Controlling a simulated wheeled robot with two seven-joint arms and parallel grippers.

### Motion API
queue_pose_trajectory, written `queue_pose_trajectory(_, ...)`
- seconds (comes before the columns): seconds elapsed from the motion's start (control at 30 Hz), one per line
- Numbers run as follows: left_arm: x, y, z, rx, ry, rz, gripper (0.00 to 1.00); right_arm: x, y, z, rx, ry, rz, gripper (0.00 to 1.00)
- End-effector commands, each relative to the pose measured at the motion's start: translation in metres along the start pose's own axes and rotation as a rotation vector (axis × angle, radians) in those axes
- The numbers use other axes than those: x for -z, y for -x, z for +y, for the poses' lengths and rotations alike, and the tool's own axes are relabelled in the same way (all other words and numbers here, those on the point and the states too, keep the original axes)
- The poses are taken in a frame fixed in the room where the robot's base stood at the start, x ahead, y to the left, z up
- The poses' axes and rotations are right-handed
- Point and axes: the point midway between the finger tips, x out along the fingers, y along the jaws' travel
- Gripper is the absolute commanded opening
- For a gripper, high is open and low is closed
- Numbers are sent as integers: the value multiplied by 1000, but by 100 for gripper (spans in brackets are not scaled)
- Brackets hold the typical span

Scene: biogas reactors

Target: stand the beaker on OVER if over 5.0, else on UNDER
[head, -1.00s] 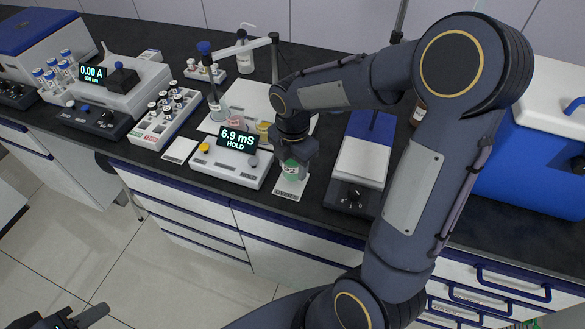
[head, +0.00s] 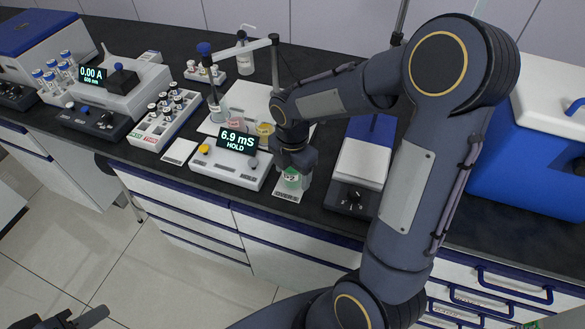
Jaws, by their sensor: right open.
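The beaker (head: 291,179), with green contents and a small label, is on the white card (head: 287,196) right of the meter; the card's print is too small to read. My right gripper (head: 293,168) is open, right at the beaker's upper part and hiding its rim; its fingertips are hard to make out. The meter (head: 238,141) reads 6.9 mS, HOLD. Another white card (head: 180,151) lies bare left of the meter, its print also unreadable. Part of my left gripper (head: 92,317) shows at the bottom left edge; its jaw opening does not show.
Behind the meter, a white tray (head: 252,98) carries small cups and a probe stand. A vial rack (head: 166,116) stands to the left. A white and blue device (head: 361,160) stands close right of the beaker, and a blue cooler box (head: 525,160) further right.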

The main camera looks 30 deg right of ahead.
Motion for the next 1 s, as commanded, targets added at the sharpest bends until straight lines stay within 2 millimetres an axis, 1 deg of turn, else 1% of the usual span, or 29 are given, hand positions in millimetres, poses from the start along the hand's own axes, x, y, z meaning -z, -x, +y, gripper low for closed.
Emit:
queue_pose_trajectory(0.07, 2, 3, 2, 0, 0, 0, 36, 0, 5, 0, -1, 0, 0, 67)
queue_pose_trajectory(0.17, 1, 3, 1, 0, 0, 0, 36, 0, 15, 1, -5, -1, -2, 67)
queue_pose_trajectory(0.27, 2, 4, 2, 0, 0, 0, 36, 0, 35, 1, -7, -1, -1, 67)
queue_pose_trajectory(0.5, 3, 7, 3, 0, 0, 0, 36, 0, 87, 1, -7, -1, -1, 67)
queue_pose_trajectory(0.6, 4, 7, 3, 0, 0, 0, 36, 0, 104, 1, -5, 0, -1, 67)
queue_pose_trajectory(0.7, 4, 8, 4, 0, 0, 0, 36, 0, 115, 1, -4, 0, -1, 67)
queue_pose_trajectory(0.8, 4, 8, 4, 0, 0, 0, 36, 0, 122, -1, -6, -15, 1, 67)
queue_pose_trajectory(0.87, 4, 8, 4, 0, 0, 0, 36, 2, 127, -8, -21, -70, 10, 67)
queue_pose_trajectory(0.9, 4, 8, 4, 0, 0, 0, 36, 4, 130, -15, -38, -138, 21, 67)
queue_pose_trajectory(0.97, 4, 8, 4, 0, 0, 0, 36, 9, 135, -30, -77, -292, 50, 67)
queue_pose_trajectory(1.0, 4, 8, 4, 0, 0, 0, 36, 14, 138, -43, -107, -424, 79, 67)
